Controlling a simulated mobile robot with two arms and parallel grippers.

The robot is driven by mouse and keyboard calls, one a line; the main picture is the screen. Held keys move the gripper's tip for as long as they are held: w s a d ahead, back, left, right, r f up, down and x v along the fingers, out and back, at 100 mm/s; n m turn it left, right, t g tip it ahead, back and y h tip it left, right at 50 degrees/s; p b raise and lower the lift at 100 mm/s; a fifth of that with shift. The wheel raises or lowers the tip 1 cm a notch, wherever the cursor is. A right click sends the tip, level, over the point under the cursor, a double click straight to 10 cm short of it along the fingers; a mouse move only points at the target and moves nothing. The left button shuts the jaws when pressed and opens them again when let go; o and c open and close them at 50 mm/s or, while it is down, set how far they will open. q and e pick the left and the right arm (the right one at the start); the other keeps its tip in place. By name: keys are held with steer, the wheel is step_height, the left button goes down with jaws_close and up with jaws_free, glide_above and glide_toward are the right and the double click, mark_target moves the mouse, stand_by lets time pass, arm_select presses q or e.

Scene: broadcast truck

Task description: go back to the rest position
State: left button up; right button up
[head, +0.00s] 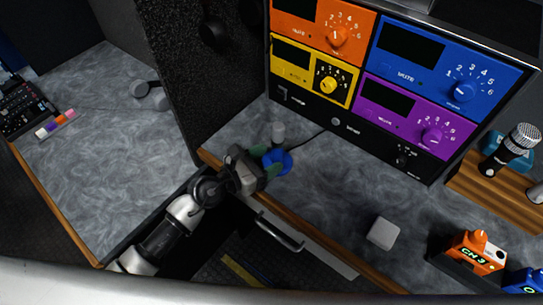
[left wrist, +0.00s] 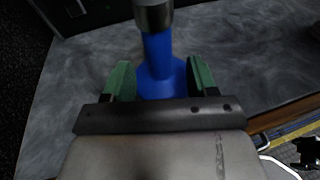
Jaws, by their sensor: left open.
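My left gripper (head: 266,161) is at the front edge of the counter in the head view. Its green fingers are open and apart, one on each side of a blue microphone with a silver head (head: 279,132) and a round blue base. In the left wrist view the blue microphone (left wrist: 158,60) stands upright between or just beyond the fingertips (left wrist: 160,77), with visible gaps at both sides. The gripper hides part of the base in the head view. My right gripper is not in view.
A rack with orange, yellow, blue and purple panels (head: 415,25) stands behind. An open drawer with a handle (head: 280,232) lies below the counter. A pale cube (head: 383,233), a wooden microphone holder (head: 487,190) and an orange box (head: 474,252) are to the right. A dark partition (head: 195,90) rises at left.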

arm_select(q)
steer(key=b+v, duration=0.1)
steer(key=v, duration=0.8)
